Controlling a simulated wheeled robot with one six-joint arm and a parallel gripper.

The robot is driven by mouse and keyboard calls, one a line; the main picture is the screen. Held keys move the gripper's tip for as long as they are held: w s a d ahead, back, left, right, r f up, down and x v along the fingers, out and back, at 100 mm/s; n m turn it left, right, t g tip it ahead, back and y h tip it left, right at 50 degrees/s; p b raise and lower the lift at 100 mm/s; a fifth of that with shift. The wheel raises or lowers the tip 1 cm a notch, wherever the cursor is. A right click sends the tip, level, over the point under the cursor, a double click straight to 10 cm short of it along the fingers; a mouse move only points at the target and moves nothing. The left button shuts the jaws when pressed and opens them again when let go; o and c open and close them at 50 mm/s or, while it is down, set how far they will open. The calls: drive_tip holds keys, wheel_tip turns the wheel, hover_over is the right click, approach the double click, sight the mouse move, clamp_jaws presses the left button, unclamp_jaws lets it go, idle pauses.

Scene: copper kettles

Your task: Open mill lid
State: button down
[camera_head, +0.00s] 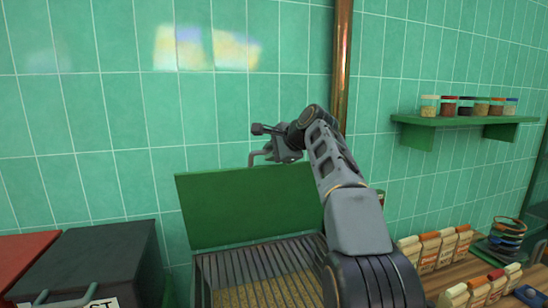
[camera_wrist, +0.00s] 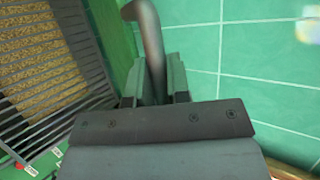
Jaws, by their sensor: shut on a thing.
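The mill has a green lid (camera_head: 245,205) that stands raised and tilted up at the back in the head view. Below it the mill's slatted grate (camera_head: 260,262) is exposed, with golden grain (camera_head: 265,293) under the bars. A grey bent handle (camera_head: 256,156) sits at the lid's top edge. My gripper (camera_head: 277,152) is at that handle. In the wrist view the handle (camera_wrist: 150,40) runs between the two fingers of my gripper (camera_wrist: 160,85), which are shut on it. The grate (camera_wrist: 55,75) and grain also show at the left there.
A dark bin (camera_head: 95,262) and a red-topped bin (camera_head: 22,255) stand at the left. A copper pipe (camera_head: 341,60) runs up the wall behind my arm. A green shelf (camera_head: 460,122) with several jars is at the right. Several packets (camera_head: 435,247) stand on a wooden counter below.

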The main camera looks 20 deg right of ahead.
drive_tip(key=shift+w+a, duration=0.1)
drive_tip(key=shift+w, duration=0.1)
idle(0.3)
drive_tip(key=c, duration=1.3)
unclamp_jaws()
drive_tip(key=shift+w, duration=0.1)
drive_tip(key=shift+o, duration=1)
drive_tip(key=shift+r, duration=0.1)
drive_tip(key=v, duration=1.4)
